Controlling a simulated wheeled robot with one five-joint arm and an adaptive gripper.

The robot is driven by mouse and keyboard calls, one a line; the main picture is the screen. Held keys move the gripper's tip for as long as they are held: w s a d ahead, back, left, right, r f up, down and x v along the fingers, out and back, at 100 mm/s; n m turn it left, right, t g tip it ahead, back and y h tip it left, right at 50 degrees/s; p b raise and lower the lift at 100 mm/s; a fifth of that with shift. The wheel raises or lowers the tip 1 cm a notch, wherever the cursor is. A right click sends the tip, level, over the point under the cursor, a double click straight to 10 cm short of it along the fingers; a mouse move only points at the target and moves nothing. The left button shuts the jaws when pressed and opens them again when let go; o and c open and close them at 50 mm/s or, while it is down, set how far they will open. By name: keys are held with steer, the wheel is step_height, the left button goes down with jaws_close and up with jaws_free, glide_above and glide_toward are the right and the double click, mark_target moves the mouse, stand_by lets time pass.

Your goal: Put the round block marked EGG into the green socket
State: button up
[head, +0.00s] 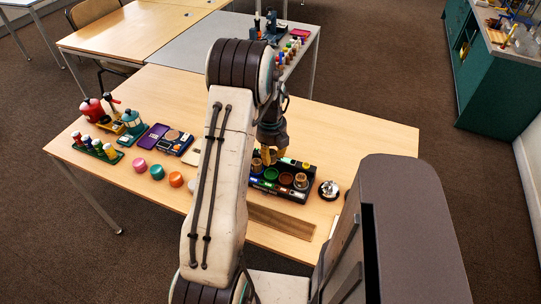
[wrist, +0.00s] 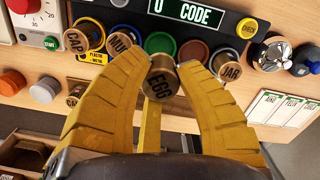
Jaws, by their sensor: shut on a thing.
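My gripper (wrist: 160,85) has its yellow fingers shut on the round wooden block marked EGG (wrist: 158,86). In the wrist view the block hangs just below the green socket (wrist: 160,42), its upper edge close to the socket's lower rim. I cannot tell how high it is. The black tray (head: 292,193) holds the sockets in a row. In the head view the green socket (head: 270,174) is visible below my gripper (head: 269,155). Blocks marked CAP (wrist: 84,38), MUG (wrist: 121,40) and JAR (wrist: 227,67) sit in the row; a red-brown socket (wrist: 194,52) between green and JAR looks empty.
A silver bell (head: 329,189) stands right of the tray. A yellow CHECK button (wrist: 247,28) is on the tray's right. Another round wooden block (wrist: 75,95) lies left of my fingers. Pink (head: 139,165) and orange (head: 176,179) discs lie on the table at left.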

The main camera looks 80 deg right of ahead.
mark_target(271, 154)
steer(key=shift+f+m, duration=0.15)
steer(key=shift+m, duration=0.25)
steer(key=shift+f+b, duration=1.9)
steer(key=shift+f, duration=0.85)
steer(key=shift+f+b, duration=0.6)
steer(key=shift+b, duration=0.15)
steer(key=o, duration=0.5)
steer(key=shift+o, duration=0.2)
steer(key=shift+r, duration=0.1)
steer(key=shift+a+r+p, duration=0.2)
steer(key=shift+r+p, duration=1.6)
steer(key=shift+r, duration=0.95)
steer(key=shift+a+r+p, duration=0.2)
steer(key=shift+r+p, duration=1.55)
steer(key=shift+r, duration=0.95)
steer(key=shift+r, duration=0.15)
steer(key=shift+r+p, duration=2)
steer(key=shift+r, duration=0.85)
